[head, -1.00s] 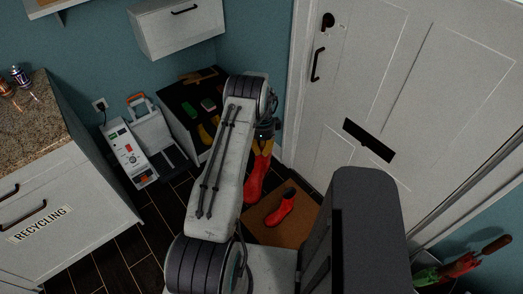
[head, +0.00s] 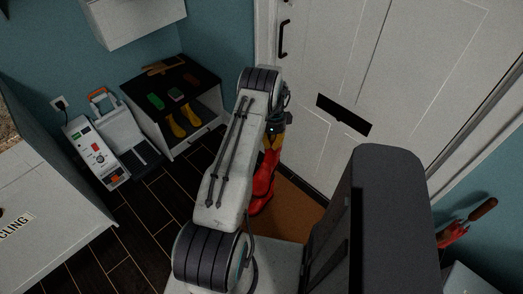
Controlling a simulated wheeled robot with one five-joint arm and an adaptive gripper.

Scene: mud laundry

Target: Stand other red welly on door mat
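A red welly (head: 264,172) hangs toe-down below my gripper (head: 272,142), whose yellow fingers are closed around its upper part. It is in front of the door, at the right side of my arm. The brown door mat (head: 292,218) lies on the floor by the door, partly hidden by my arm. More red shows low on the mat, at the left; the first red welly (head: 259,205) seems to stand there, overlapping the held one. I cannot tell whether the held welly touches the mat or the other welly.
A black-topped shelf unit (head: 165,85) with brushes on top and yellow wellies (head: 178,126) inside stands at the left. A white-and-grey machine (head: 97,150) stands beside it. The white door (head: 375,75) is close behind the mat.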

